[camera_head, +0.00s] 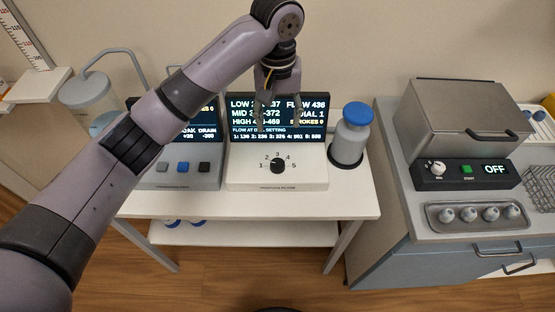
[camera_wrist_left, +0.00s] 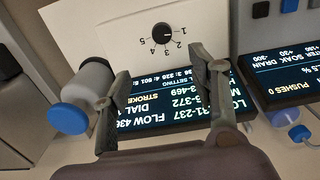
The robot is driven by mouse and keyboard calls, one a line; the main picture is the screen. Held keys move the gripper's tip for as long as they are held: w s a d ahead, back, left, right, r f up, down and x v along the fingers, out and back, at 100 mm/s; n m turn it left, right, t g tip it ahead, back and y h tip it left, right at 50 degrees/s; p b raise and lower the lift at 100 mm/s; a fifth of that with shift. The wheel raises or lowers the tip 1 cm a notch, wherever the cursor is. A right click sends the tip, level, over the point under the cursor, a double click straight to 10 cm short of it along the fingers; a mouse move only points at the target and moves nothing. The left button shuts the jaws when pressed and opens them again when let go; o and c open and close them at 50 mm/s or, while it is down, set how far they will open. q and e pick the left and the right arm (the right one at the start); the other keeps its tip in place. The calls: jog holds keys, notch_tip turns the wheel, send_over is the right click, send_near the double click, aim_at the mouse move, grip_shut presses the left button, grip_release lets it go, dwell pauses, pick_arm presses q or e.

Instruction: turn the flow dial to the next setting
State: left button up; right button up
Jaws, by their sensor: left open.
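The flow dial (camera_head: 278,166) is a small black knob with settings 1 to 5 on the front of a white unit (camera_head: 300,180). It also shows in the left wrist view (camera_wrist_left: 162,32), with its white mark toward 1. The unit's screen (camera_head: 312,126) reads FLOW 436, DIAL 1 and STROKES 0; part of the text is hidden by my gripper. My left gripper (camera_head: 270,118) is in front of this screen, above and apart from the dial. In the left wrist view its two fingers (camera_wrist_left: 165,98) are spread, with nothing between them. My right gripper is not in view.
A grey bottle with a blue cap (camera_head: 356,115) stands right of the dial unit. A second unit with blue and dark buttons (camera_head: 182,166) is to the left, partly behind my arm. A sterilizer-like metal box (camera_head: 465,108) and a control panel reading OFF (camera_head: 495,170) are at the right.

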aim_at(277, 163)
pick_arm(q)
notch_tip(277, 163, down, 17)
jog(key=shift+w+a, duration=0.1)
jog(key=shift+w, duration=0.05)
dwell(0.5)
jog(key=c, duration=1.2)
jog(key=shift+o, duration=0.2)
jog(key=shift+p, duration=0.35)
